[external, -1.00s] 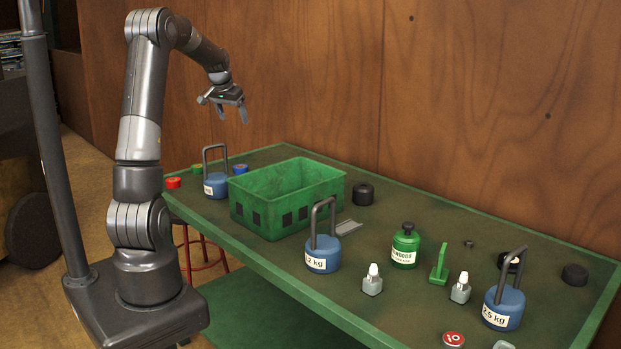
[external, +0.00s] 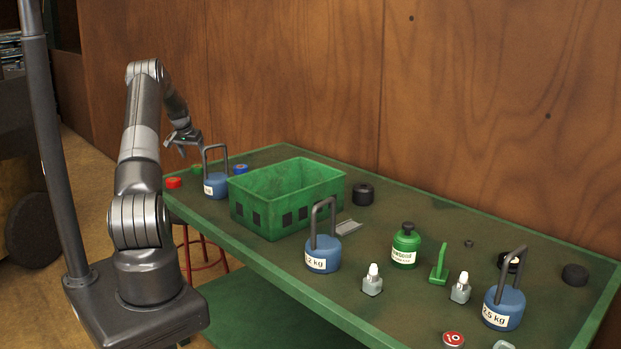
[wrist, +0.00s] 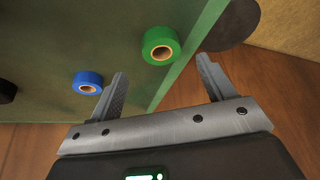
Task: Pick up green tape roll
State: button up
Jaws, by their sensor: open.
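The green tape roll (wrist: 161,45) lies flat on the green table near its edge in the wrist view, ahead of and between my two fingers. In the external view the green tape roll (external: 197,169) sits at the far left end of the table, between a red roll and a blue roll. My gripper (wrist: 163,80) is open and empty, with the fingers apart from the roll. In the external view my gripper (external: 184,152) hangs above the far left end of the table, close over the tape rolls.
A blue tape roll (wrist: 87,82) lies left of the green one in the wrist view. The red roll (external: 173,183) is at the table's left edge. A blue weight with a tall handle (external: 216,186) stands close by. A green crate (external: 262,212) is to its right.

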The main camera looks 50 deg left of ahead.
aim_at(197, 166)
jog(key=shift+x, duration=3.05)
jog(key=shift+s+a, duration=0.1)
jog(key=c, duration=1)
